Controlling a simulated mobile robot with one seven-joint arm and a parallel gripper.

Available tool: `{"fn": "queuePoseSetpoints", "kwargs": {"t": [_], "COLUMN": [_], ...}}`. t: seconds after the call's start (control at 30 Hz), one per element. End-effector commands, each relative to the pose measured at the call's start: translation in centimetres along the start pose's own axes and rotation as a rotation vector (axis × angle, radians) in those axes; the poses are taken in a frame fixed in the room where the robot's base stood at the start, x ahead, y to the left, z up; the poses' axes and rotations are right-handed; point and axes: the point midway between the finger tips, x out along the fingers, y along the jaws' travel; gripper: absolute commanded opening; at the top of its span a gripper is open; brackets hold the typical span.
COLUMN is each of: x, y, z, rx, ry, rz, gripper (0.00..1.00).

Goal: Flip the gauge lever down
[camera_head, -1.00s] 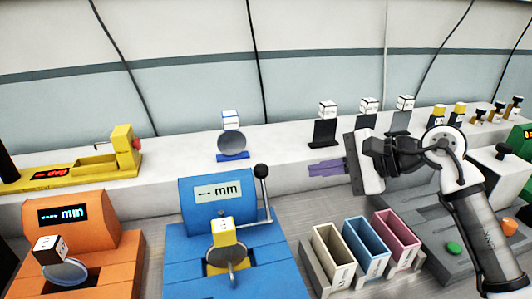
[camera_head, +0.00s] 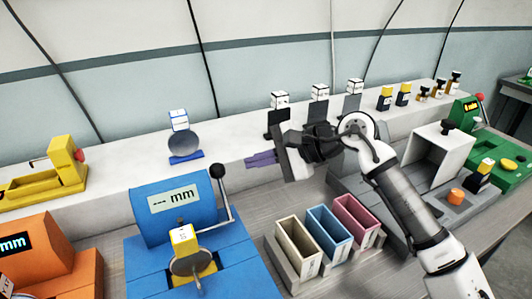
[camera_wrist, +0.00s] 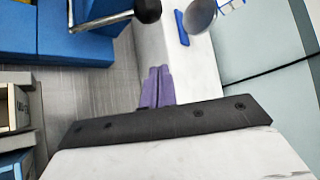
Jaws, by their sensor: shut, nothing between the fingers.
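The blue gauge (camera_head: 178,208) stands on the bench left of centre in the head view, its display showing "--- mm". Its lever (camera_head: 227,195) is a thin grey rod on the right side with a black ball on top, and it stands up, tilted slightly. In the wrist view the lever's black ball (camera_wrist: 147,10) and rod show at the top edge. My gripper (camera_head: 250,160) has purple fingers that are shut and empty. It is right of the lever's ball, apart from it, and points left. The purple fingers (camera_wrist: 157,87) also show in the wrist view.
An orange gauge (camera_head: 50,262) stands at the left. Cream, blue (camera_head: 328,232) and pink bins stand right of the blue gauge. A blue stand with a round disc (camera_head: 184,145) is on the white ledge behind. A yellow block with a disc sits on the blue gauge.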

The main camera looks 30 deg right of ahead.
Motion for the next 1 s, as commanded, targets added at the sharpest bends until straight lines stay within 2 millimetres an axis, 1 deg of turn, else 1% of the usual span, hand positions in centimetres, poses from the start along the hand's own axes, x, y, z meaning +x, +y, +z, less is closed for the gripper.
{"fn": "queuePoseSetpoints", "kwargs": {"t": [0.03, 0.2, 0.23, 0.27, 0.3, 0.4, 0.5, 0.67, 1.0], "x": [1.1, 4.7, 5.3, 5.5, 4.8, 4.4, 4.2, 4.1, 4.1], "y": [-0.2, -0.3, -0.3, -0.3, -0.4, -0.3, -0.2, 0.0, 0.0], "z": [0.3, 0.3, 0.3, 0.5, 1.3, 2.6, 3.4, 3.9, 3.8], "rx": [-0.001, -0.001, -0.001, -0.002, -0.004, -0.002, -0.002, -0.002, -0.003], "ry": [-0.004, -0.003, -0.004, -0.002, 0.001, 0.001, 0.000, 0.000, 0.000], "rz": [0.003, 0.003, 0.002, 0.002, 0.000, -0.001, 0.000, -0.001, -0.001], "gripper": [0.00, 0.00, 0.00, 0.00, 0.00, 0.00, 0.00, 0.00, 0.00]}}
